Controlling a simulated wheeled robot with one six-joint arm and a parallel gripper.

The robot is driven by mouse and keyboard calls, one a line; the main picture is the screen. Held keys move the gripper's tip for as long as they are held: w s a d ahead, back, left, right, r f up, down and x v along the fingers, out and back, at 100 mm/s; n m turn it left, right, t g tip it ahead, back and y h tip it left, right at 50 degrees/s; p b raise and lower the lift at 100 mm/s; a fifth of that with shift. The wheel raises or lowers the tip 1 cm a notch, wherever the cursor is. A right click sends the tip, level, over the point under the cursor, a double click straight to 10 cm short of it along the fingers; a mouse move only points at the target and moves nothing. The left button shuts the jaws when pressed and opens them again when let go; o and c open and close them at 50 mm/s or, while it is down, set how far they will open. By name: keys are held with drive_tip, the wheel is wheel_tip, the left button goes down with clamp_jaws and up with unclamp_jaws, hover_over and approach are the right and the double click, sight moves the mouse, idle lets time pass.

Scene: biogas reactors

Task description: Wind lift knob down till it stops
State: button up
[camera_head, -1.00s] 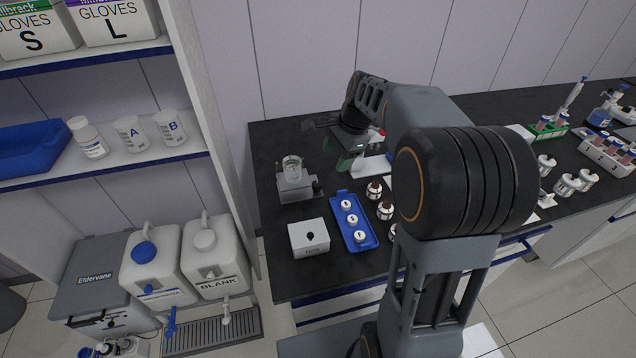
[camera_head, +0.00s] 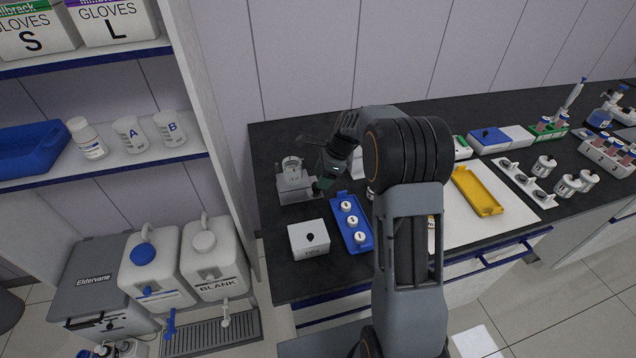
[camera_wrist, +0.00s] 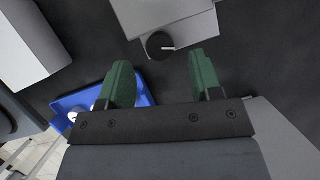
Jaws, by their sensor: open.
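The lift knob (camera_wrist: 158,46) is a round black knob with a pale line on it, in the wrist view. It sits on the near side of a grey lift stand (camera_wrist: 172,14). In the head view the stand (camera_head: 289,196) carries a clear beaker (camera_head: 292,168). My gripper (camera_wrist: 162,72) is open, its two green fingers spread apart. The knob lies ahead of the gap between the fingertips, with nothing held.
A blue tray (camera_head: 337,201) with several white-capped vials lies close in front of my gripper. A white box (camera_head: 309,240) with a black knob stands left of it. A yellow tray (camera_head: 478,191) lies farther right on a white mat. Dark bench surface shows around the stand.

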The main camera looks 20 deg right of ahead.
drive_tip(key=shift+x, duration=1.7)
drive_tip(key=c, duration=0.9)
drive_tip(key=shift+n+g+p, duration=0.4)
drive_tip(key=shift+n+p, duration=0.05)
drive_tip(key=shift+n, duration=0.35)
drive_tip(key=shift+w+n, duration=0.1)
drive_tip(key=shift+n, duration=0.7)
drive_tip(key=o, duration=0.9)
drive_tip(key=shift+g, duration=0.3)
drive_tip(key=shift+d, duration=0.1)
drive_tip(key=v, duration=1.3)
drive_tip(key=shift+d+r, duration=0.15)
drive_tip(key=shift+r, duration=0.2)
